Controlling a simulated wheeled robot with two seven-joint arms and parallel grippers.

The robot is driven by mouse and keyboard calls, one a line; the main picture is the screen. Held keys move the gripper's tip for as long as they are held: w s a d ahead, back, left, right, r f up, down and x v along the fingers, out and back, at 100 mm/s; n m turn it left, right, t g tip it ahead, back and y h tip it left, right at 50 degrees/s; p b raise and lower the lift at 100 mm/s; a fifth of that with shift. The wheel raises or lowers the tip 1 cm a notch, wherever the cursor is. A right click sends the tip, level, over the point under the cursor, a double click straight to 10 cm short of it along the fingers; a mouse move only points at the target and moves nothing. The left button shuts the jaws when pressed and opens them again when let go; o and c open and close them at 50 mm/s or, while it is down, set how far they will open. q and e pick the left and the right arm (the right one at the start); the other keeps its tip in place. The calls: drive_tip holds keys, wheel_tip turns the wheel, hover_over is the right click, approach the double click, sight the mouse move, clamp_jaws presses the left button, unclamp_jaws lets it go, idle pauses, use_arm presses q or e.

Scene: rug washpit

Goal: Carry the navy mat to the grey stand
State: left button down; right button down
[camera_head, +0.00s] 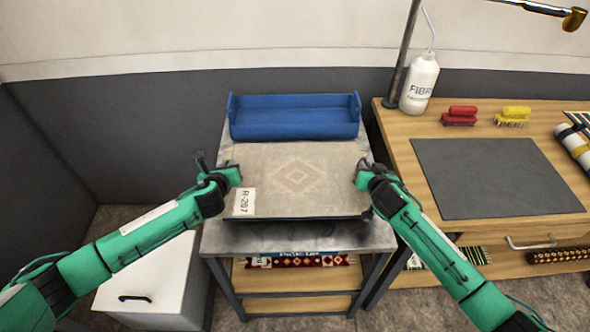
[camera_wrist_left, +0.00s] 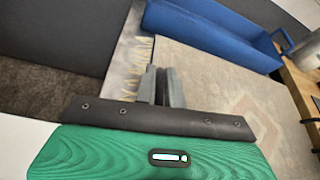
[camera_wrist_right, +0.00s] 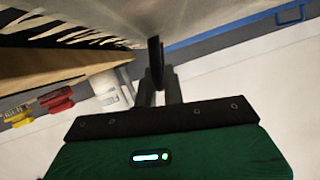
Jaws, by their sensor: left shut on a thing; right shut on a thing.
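A beige rug with a faded red diamond and an R-207 tag (camera_head: 244,202) lies flat over the grey metal stand (camera_head: 240,240). A thin dark navy edge, seemingly the navy mat (camera_head: 300,218), shows under the rug's front; the rug hides the rest. My left gripper (camera_head: 232,175) is shut at the left edge. It also shows in the left wrist view (camera_wrist_left: 162,78), near pale fringe (camera_wrist_left: 135,75). My right gripper (camera_head: 362,173) is shut at the right edge. Dark shadow lies under the front edge; I cannot tell whether the mat touches the stand.
A blue tray (camera_head: 293,122) stands at the stand's back. A patterned rug (camera_head: 320,261) lies on a lower shelf. Right is a wooden bench (camera_head: 415,210) with a dark grey pad (camera_head: 495,178), white bottle (camera_head: 419,84) and brushes (camera_head: 460,116). A white cabinet (camera_head: 150,285) stands front left.

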use_arm(q)
drive_tip(key=shift+a, duration=0.2)
